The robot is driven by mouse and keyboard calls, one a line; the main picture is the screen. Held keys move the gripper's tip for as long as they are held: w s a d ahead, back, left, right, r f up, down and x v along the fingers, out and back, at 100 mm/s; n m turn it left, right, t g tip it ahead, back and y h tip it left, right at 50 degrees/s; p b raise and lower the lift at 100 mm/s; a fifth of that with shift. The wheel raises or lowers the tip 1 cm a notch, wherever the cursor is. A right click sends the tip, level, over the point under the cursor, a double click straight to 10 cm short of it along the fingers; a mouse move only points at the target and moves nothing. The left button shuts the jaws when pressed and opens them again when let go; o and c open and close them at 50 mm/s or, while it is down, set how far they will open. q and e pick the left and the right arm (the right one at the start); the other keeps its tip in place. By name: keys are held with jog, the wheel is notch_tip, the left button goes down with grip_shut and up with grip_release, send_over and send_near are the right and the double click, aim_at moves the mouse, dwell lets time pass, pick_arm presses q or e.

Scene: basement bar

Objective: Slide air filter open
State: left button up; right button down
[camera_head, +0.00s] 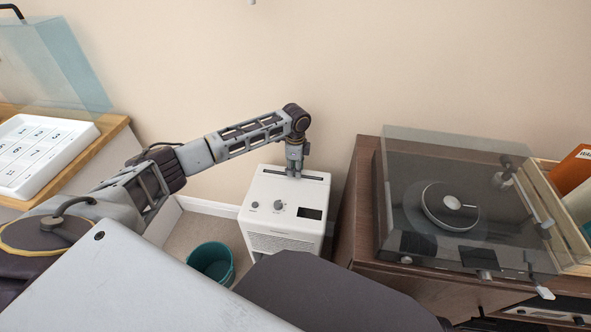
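A white box-shaped appliance (262,219) stands on the floor between the left table and the brown cabinet. Its top has two knobs, a small dark display and a long dark slot near the back edge. I take it to hold the air filter; no separate filter can be made out. My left arm reaches in from the left, and my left gripper (294,172) points down at the slot at the back of the top. It looks in contact with or just above the slot. The fingers are too small to tell open from shut. My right gripper is not in view.
A brown cabinet (362,200) stands close on the right, with a turntable under a clear cover (450,190) and a wooden crate (575,225). A teal bucket (213,263) is on the floor at the left. A white numbered tray (40,150) lies on the left table.

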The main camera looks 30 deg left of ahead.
pick_arm(q)
jog(key=shift+f, duration=0.1)
grip_shut()
dwell(0.8)
